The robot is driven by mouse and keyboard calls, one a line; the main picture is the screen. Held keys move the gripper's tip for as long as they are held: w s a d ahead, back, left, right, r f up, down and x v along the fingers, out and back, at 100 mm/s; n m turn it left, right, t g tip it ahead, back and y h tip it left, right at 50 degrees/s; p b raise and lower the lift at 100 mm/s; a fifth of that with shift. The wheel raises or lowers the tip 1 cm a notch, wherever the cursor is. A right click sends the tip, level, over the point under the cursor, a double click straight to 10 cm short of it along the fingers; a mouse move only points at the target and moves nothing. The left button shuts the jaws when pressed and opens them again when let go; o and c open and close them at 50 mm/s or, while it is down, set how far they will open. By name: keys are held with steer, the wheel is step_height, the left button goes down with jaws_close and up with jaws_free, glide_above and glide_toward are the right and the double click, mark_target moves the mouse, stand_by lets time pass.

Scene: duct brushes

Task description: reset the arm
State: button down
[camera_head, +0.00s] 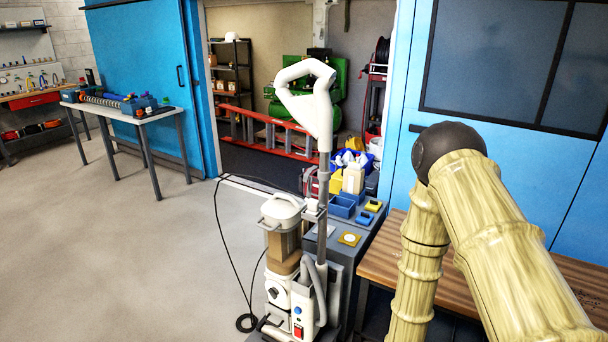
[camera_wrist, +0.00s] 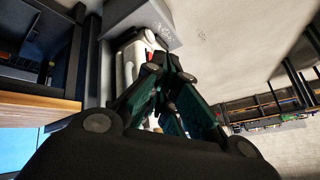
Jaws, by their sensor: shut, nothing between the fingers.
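My arm, with straw-coloured links and a dark joint cap, is bent at the right of the head view. My gripper does not show in that view. In the wrist view my gripper (camera_wrist: 168,62) has its dark green fingers drawn together at the tips, shut, with nothing held. The white upright machine (camera_head: 318,108) stands left of my arm in the head view. A white shape like part of that machine (camera_wrist: 128,68) shows behind the fingers in the wrist view; I cannot tell how far off it is.
A wooden bench (camera_head: 377,239) lies beneath and beside my arm, against blue panels (camera_head: 505,166). A grey cart (camera_head: 366,237) with blue bins stands behind the machine. A black cable (camera_head: 221,228) hangs left of it. The floor (camera_head: 100,252) at left is clear; a table (camera_head: 148,119) stands beyond.

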steer(key=s+d+f+g+h, duration=0.1)
steer(key=s+d+g, duration=0.1)
steer(key=s, duration=0.7)
steer(key=s+d+f+m+g+h, duration=0.1)
steer(key=s+d, duration=0.4)
steer(key=s, duration=0.5)
steer(key=s+d+f+m+g+h, duration=0.1)
steer(key=s+d+f+g+h, duration=0.1)
steer(key=s, duration=0.7)
steer(key=shift+s+d+f+g+h, duration=0.35)
steer(key=shift+d+g, duration=0.15)
steer(key=shift+d, duration=0.25)
